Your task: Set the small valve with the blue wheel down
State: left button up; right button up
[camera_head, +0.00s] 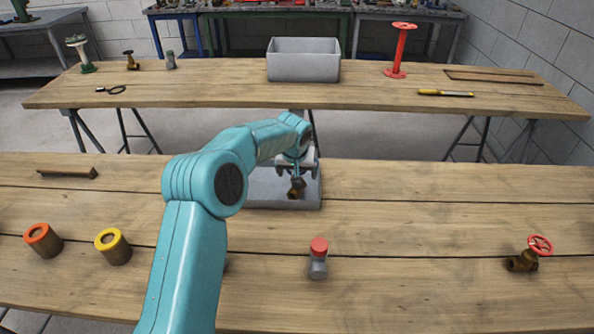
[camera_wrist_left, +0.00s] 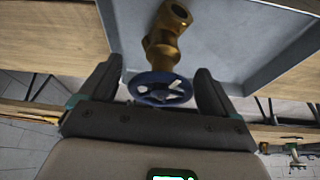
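The small valve has a brass body (camera_head: 296,188) and a blue wheel (camera_wrist_left: 160,88). My left gripper (camera_head: 297,167) points down over the grey metal tray (camera_head: 262,202) on the near table. In the left wrist view, the gripper's two dark fingers (camera_wrist_left: 160,85) stand on either side of the blue wheel, close against its rim. The brass body (camera_wrist_left: 163,45) extends away from the gripper, over the tray's floor. I cannot tell whether it touches the floor. The arm hides the tray's left part in the head view. My right gripper is not in view.
On the near table are an orange-topped cylinder (camera_head: 43,241), a yellow-topped cylinder (camera_head: 113,247), a red-capped fitting (camera_head: 318,259), a red-wheeled valve (camera_head: 524,260) and a dark bar (camera_head: 67,172). The far table holds a grey bin (camera_head: 303,66) and a red stand (camera_head: 399,50). The near table's right part is mostly clear.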

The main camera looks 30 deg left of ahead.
pick_arm(q)
jog(key=v, duration=1.2)
jog(key=shift+w+r, duration=0.1)
jog(key=shift+r, duration=0.05)
